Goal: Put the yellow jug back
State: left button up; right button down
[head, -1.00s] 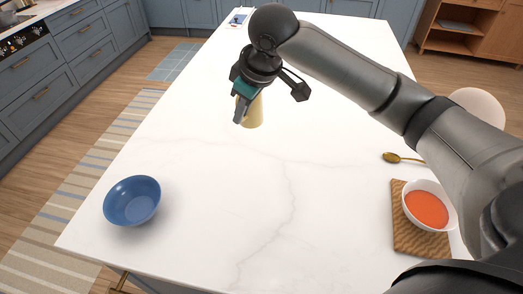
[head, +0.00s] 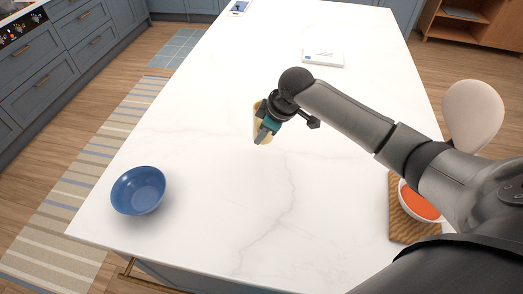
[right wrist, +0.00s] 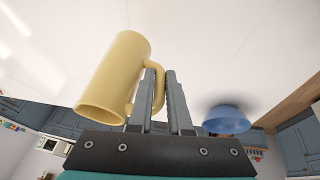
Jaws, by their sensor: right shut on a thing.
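The yellow jug (head: 257,108) is at my right gripper (head: 263,138) over the middle of the white counter, partly hidden by the gripper in the head view. In the right wrist view, the jug (right wrist: 116,75) is tilted, and its handle is between the fingers of my right gripper (right wrist: 161,78), which are shut on it. The head view does not show clearly how far the jug is above the counter. My left gripper is not in view.
A blue bowl (head: 138,190) stands at the counter's near left. A bowl of orange-red food (head: 418,204) sits on a wooden board (head: 402,228) at right, partly behind my arm. A white flat item (head: 323,59) lies farther back. The counter (head: 210,130) around the jug is clear.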

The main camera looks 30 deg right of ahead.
jog(key=shift+f+b, duration=0.3)
jog(key=shift+f, duration=2.95)
jog(key=shift+f, duration=0.15)
jog(key=c, duration=0.8)
grip_release()
jog(key=shift+c, duration=0.2)
jog(key=shift+r, duration=0.3)
jog(key=p+v, duration=0.1)
jog(key=v, duration=1)
jog(key=shift+s+r+p, duration=0.15)
jog(key=shift+r+p, duration=0.15)
